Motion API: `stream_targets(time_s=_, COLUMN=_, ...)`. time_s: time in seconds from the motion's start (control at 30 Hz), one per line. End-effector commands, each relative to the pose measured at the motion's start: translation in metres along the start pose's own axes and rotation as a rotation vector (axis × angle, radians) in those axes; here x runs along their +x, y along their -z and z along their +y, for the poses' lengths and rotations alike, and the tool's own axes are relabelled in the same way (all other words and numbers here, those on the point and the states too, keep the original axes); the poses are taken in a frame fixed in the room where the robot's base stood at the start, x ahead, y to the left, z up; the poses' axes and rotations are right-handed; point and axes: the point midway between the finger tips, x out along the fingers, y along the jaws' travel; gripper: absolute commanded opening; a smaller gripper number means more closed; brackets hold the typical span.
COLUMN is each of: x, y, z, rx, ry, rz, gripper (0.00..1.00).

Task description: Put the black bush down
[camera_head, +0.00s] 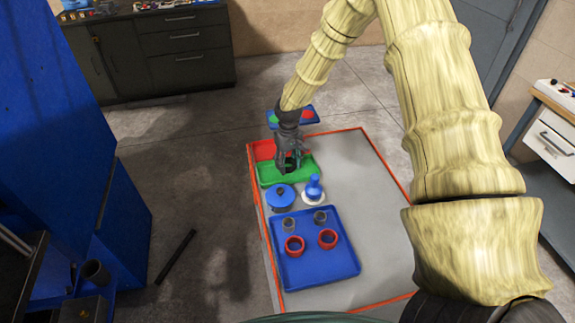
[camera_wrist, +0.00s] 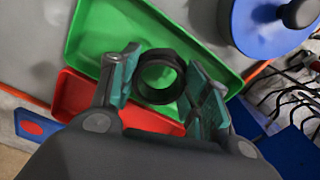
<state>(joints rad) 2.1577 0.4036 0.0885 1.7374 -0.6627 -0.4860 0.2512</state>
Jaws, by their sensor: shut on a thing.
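My gripper (camera_wrist: 162,85) is shut on the black bush (camera_wrist: 160,58), a dark ring seen from above between its two teal-padded fingers in the wrist view. The bush is over the green tray (camera_wrist: 95,35); I cannot tell whether it touches the tray floor. In the head view my gripper (camera_head: 289,163) points down over the green tray (camera_head: 300,175) at the far left of the table. The bush is hard to make out there.
A red tray (camera_head: 263,147) lies beside the green one. A blue lidded pot (camera_head: 281,199) and a blue object on a white base (camera_head: 314,188) stand nearer. A blue tray (camera_head: 335,270) holds two red rings and two grey cups. The table's right side (camera_head: 370,200) is clear.

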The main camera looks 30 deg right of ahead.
Motion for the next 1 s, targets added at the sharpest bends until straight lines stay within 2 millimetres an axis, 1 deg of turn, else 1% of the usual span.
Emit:
stream_targets(time_s=0.1, x=0.011, y=0.000, z=-0.001, rx=0.000, ry=0.000, rz=-0.003, gripper=0.26)
stream_targets(time_s=0.23, x=0.019, y=0.001, z=-0.001, rx=-0.002, ry=0.000, rz=-0.001, gripper=0.26)
stream_targets(time_s=0.67, x=0.024, y=0.001, z=-0.001, rx=-0.002, ry=0.000, rz=-0.001, gripper=0.26)
stream_targets(time_s=0.7, x=0.024, y=0.001, z=-0.001, rx=-0.001, ry=0.000, rz=-0.001, gripper=0.49)
stream_targets(time_s=0.77, x=0.024, y=0.001, z=-0.001, rx=-0.001, ry=0.000, rz=-0.001, gripper=0.59)
stream_targets(time_s=0.8, x=0.024, y=0.001, z=-0.001, rx=-0.001, ry=0.000, rz=-0.001, gripper=0.67)
stream_targets(time_s=0.83, x=0.024, y=0.001, z=-0.001, rx=-0.001, ry=0.000, rz=0.000, gripper=0.68)
stream_targets(time_s=1.0, x=0.024, y=0.001, z=-0.001, rx=-0.001, ry=0.000, rz=0.000, gripper=0.68)
